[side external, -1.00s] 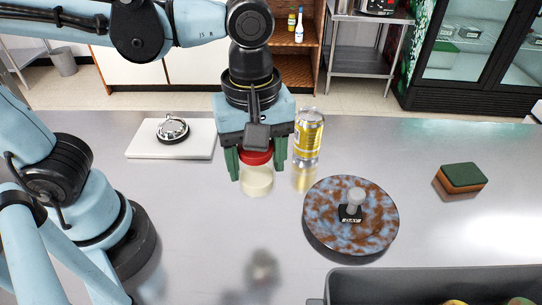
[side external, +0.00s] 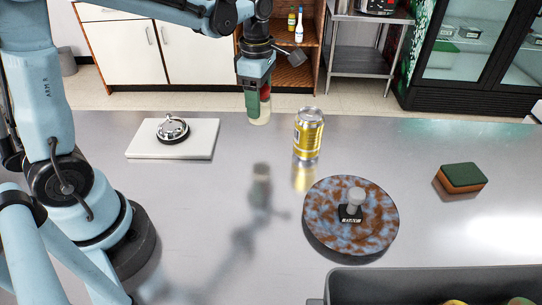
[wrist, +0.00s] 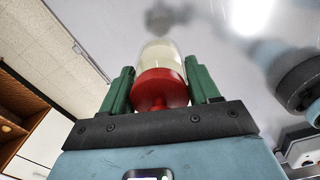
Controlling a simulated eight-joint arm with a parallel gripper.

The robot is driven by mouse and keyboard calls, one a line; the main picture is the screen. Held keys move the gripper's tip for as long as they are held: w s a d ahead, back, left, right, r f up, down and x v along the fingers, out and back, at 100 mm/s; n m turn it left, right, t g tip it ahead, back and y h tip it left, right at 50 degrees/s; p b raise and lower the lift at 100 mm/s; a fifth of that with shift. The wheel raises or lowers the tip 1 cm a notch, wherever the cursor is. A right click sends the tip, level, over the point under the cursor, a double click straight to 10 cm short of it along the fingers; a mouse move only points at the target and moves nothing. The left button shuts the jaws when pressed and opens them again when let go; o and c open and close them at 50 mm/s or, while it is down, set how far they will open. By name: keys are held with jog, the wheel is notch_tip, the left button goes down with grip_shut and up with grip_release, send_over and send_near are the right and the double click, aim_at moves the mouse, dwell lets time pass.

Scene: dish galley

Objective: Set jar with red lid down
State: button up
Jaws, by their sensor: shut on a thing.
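The jar with red lid (wrist: 160,82) is between the green fingers of my gripper (wrist: 160,90) in the wrist view. It has a red lid, clear walls and pale contents. In the side external view my gripper (side external: 258,102) is shut on the jar (side external: 260,112), near the back edge of the steel counter. The jar looks raised above the counter, its pale end down. The finger nearer the camera hides part of it.
A yellow can (side external: 308,135) stands to the right of the jar. A white board (side external: 195,145) with a silver bell (side external: 172,129) lies to the left. A mottled round plate (side external: 375,235), a sponge (side external: 462,178) and a grey bin (side external: 430,285) are farther right. The counter's middle is clear.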

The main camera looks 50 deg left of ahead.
jog(key=shift+w+a+f, duration=0.35)
jog(key=shift+a+f, duration=0.6)
jog(key=shift+f, duration=0.35)
jog(key=shift+w+a+f, duration=0.3)
jog(key=shift+a+f, duration=0.7)
jog(key=shift+f, duration=0.25)
jog(key=shift+w+a+f, duration=0.35)
jog(key=shift+a+f, duration=0.6)
jog(key=shift+f, duration=0.35)
jog(key=shift+f, duration=0.1)
jog(key=o, duration=1.3)
jog(key=shift+c, duration=0.2)
